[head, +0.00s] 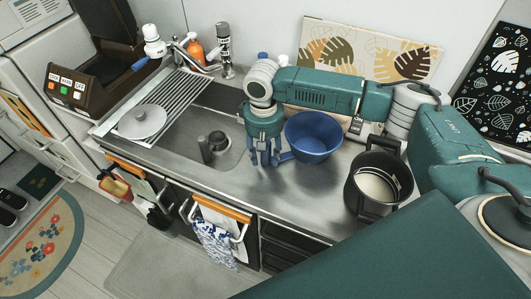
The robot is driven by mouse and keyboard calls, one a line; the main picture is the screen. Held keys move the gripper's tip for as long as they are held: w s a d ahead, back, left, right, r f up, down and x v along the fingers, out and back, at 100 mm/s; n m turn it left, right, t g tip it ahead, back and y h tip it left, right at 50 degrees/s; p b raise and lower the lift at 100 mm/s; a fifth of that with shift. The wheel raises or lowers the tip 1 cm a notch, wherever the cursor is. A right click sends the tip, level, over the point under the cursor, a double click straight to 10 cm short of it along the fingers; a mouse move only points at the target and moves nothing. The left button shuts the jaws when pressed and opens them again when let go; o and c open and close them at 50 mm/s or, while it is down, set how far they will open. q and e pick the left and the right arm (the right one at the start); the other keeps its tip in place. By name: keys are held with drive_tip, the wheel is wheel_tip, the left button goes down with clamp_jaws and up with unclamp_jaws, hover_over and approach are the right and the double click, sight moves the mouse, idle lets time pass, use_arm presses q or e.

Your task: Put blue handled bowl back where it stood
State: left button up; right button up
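The blue handled bowl (313,133) stands upright on the steel counter, right of the sink. Its short blue handle (287,156) points left toward the sink. My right gripper (265,160) points down at the handle's end, with its blue fingers beside or around it. I cannot tell whether the fingers are closed on the handle. My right arm passes behind the bowl. My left gripper is not in view.
A dark pot (378,184) stands on the counter right of the bowl. The sink (195,150) lies to the left, with a drying rack (178,95) and a grey lid (142,122). A leaf-patterned board (325,50) leans at the back. Counter in front of the bowl is clear.

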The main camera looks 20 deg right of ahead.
drive_tip(key=shift+r, duration=0.1)
drive_tip(key=shift+r, duration=0.3)
wheel_tip(320, 180, up, 12)
drive_tip(key=shift+a+f+b, duration=0.15)
drive_tip(key=shift+f+b, duration=0.1)
drive_tip(key=shift+b, duration=0.9)
drive_tip(key=shift+f, duration=0.1)
